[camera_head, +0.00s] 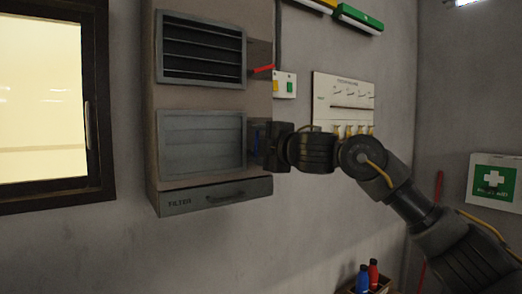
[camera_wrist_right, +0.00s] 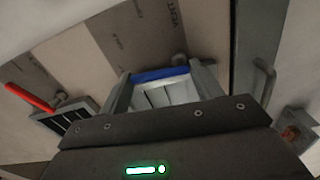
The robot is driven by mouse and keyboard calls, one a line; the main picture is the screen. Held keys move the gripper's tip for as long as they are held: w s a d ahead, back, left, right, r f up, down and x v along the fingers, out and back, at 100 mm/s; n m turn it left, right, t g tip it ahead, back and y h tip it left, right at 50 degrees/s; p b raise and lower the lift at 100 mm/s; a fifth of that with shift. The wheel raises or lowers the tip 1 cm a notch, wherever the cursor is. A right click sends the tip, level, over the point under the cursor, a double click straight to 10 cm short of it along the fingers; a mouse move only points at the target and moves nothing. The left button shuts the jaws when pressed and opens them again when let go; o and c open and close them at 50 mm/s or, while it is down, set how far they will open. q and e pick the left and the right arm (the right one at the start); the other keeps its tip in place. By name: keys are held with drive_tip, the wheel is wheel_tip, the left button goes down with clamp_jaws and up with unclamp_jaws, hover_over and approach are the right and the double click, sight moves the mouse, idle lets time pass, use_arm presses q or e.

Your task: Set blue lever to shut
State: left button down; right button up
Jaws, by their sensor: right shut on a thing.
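The blue lever (camera_head: 257,136) is on the right side of the wall cabinet, beside the lower louvre (camera_head: 202,144), and is mostly hidden by my gripper in the head view. The lower louvre's slats lie flat and look closed. My right gripper (camera_head: 268,146) is at the cabinet's right side, shut on the blue lever. In the right wrist view the blue lever (camera_wrist_right: 160,74) lies across between the fingertips of my right gripper (camera_wrist_right: 163,82). My left gripper is not in view.
The upper louvre (camera_head: 202,52) has open slats, with a red lever (camera_head: 263,69) at its right. A filter drawer (camera_head: 214,195) with a handle is below. A switch box (camera_head: 284,84) and a white board (camera_head: 343,100) are to the right. Bottles (camera_head: 368,277) stand lower right.

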drive_tip(key=shift+s+a+n, duration=0.1)
drive_tip(key=shift+n, duration=0.4)
drive_tip(key=o, duration=1)
drive_tip(key=shift+c, duration=0.2)
drive_tip(key=shift+s+f+b, duration=0.1)
drive_tip(key=shift+s+b, duration=0.15)
drive_tip(key=shift+b, duration=0.2)
drive_tip(key=b+v, duration=0.5)
drive_tip(key=v, duration=0.5)
drive_tip(key=shift+s+d, duration=0.15)
drive_tip(key=shift+d, duration=0.05)
